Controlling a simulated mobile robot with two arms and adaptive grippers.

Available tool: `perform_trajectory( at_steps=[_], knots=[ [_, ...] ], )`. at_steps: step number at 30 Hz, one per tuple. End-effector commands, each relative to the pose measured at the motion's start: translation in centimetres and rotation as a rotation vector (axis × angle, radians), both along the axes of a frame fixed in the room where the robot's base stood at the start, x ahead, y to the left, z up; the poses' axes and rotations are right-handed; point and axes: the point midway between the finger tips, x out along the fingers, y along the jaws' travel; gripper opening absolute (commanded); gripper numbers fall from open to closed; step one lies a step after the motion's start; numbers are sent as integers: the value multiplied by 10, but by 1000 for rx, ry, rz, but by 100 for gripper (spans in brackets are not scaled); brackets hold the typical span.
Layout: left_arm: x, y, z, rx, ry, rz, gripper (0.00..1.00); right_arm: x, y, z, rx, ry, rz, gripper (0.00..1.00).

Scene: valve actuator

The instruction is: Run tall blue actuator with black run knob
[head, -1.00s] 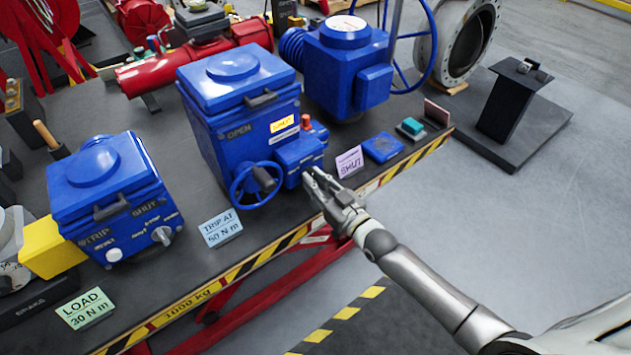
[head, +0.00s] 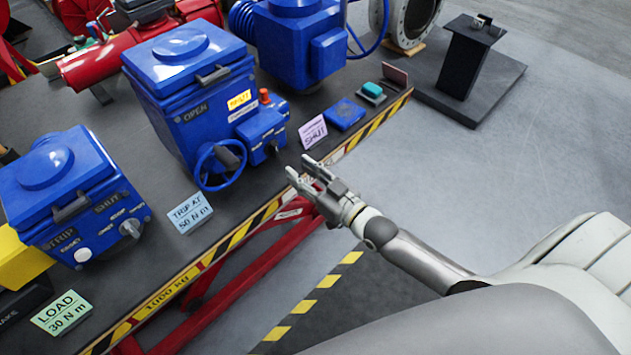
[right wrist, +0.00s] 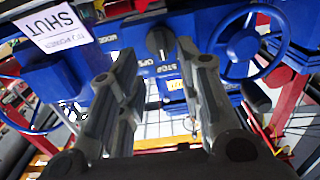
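The tall blue actuator (head: 190,90) stands upright on the dark bench, with a blue handwheel (head: 220,165) and a small control box (head: 262,128) on its front. A red button (head: 265,95) tops that box. The black knob (right wrist: 158,40) shows in the right wrist view, beside lettering that reads upside down. My right gripper (head: 304,169) is in front of the box, beyond the bench edge and apart from it. In the right wrist view its fingers (right wrist: 156,62) are spread and empty, with the knob showing beyond the gap. My left gripper is not in view.
A shorter blue actuator (head: 65,190) stands left, another blue actuator (head: 300,45) behind right. The floor right of the bench is mostly clear.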

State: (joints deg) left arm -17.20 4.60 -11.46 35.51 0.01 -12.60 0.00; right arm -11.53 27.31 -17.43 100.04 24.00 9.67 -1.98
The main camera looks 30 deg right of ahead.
Motion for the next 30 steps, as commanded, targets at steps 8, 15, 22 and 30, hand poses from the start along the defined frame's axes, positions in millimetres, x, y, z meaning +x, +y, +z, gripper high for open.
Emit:
perform_trajectory(
  at_steps=[8, 15, 22, 30],
  knots=[
    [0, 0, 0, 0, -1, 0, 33, -33, -12, 0, 0, 1, 0, 33],
    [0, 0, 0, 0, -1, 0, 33, -40, -15, 0, 0, 0, 0, 33],
    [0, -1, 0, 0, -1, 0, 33, -40, -15, 0, 0, 0, 0, 33],
    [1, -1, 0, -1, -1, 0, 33, -40, -15, -3, -2, 6, -2, 33]
  ],
)
